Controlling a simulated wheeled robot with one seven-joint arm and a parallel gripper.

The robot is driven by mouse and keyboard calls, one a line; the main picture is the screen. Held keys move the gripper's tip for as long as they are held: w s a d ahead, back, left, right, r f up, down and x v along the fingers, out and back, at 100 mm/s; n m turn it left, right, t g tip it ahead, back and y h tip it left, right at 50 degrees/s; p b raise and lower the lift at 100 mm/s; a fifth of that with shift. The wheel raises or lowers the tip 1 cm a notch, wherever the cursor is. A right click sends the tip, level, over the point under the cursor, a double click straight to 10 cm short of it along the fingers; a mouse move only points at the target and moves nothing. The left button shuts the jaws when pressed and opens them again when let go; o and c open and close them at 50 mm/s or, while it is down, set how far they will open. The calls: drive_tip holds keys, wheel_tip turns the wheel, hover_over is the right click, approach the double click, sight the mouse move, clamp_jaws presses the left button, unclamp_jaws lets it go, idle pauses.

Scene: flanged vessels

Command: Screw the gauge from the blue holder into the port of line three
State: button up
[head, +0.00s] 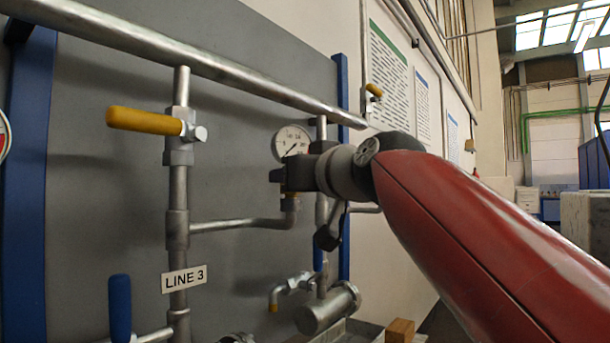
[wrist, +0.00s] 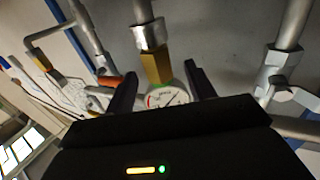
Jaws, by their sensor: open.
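The gauge (head: 291,143) has a round white dial and stands upright above the end of the side pipe (head: 240,224) of line three. A brass fitting (head: 291,203) shows below it. In the wrist view the gauge (wrist: 168,97) joins a brass hex part (wrist: 157,67) that meets a steel pipe socket (wrist: 148,36); how deep its thread sits cannot be told. My gripper (head: 282,178) is at the gauge's lower part and hides some of it. In the wrist view the fingers of my gripper (wrist: 162,85) are open, one on each side of the gauge. I cannot make out the blue holder.
The LINE 3 label (head: 184,279) is on the vertical pipe, below a yellow-handled valve (head: 145,121). A thick pipe (head: 190,58) crosses above. A blue handle (head: 120,308) stands at lower left. A capped cylinder (head: 325,310) and a wooden block (head: 400,330) lie below my gripper.

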drive_tip(key=p+x, duration=0.1)
drive_tip(key=x, duration=0.4)
drive_tip(key=shift+w+a, duration=0.15)
drive_tip(key=shift+w, duration=0.2)
drive_tip(key=shift+c, duration=0.2)
clamp_jaws()
